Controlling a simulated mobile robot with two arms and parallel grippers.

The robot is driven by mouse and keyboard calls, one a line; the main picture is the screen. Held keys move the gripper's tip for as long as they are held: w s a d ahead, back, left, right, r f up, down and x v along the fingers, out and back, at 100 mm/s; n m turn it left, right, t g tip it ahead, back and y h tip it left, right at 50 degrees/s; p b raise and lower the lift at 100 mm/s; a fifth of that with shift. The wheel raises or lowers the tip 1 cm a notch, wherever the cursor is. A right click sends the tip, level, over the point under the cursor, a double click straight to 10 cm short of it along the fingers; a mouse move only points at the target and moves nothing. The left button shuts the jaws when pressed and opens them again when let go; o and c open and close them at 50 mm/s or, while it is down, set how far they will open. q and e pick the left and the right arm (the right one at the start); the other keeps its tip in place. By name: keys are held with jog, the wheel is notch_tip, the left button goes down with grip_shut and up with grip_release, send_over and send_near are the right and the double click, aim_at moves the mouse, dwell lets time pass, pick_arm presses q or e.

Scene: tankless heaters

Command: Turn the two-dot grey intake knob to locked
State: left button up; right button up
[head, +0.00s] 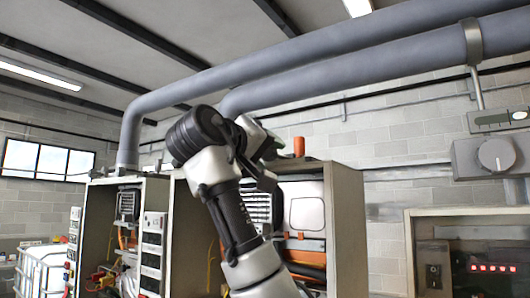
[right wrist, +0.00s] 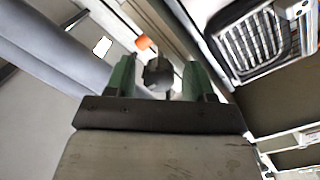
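My right gripper (head: 268,158) is raised in front of the upper part of an open heater cabinet in the head view. In the right wrist view the right gripper's (right wrist: 158,80) two green fingers stand apart. A small dark grey, rounded knob-like part (right wrist: 158,74) shows between them; I cannot tell whether they touch it. No dots can be made out on it, so I cannot tell if it is the two-dot intake knob. A pale round knob (head: 497,155) sits on a grey box at the right of the head view, well apart from the gripper. My left gripper is not in view.
An orange cylinder (head: 298,146) stands near the cabinet top, just right of my gripper. The cabinet's side wall (head: 346,230) is close to my arm. Thick grey pipes (head: 350,70) run overhead. A panel with red lights (head: 492,267) is at lower right.

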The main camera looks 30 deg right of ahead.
jog(key=c, duration=0.8)
jog(key=shift+m, duration=0.3)
jog(key=m, duration=1.1)
jog(key=shift+m+y, duration=0.4)
jog(key=shift+m+t, duration=0.4)
jog(key=shift+m, duration=1.4)
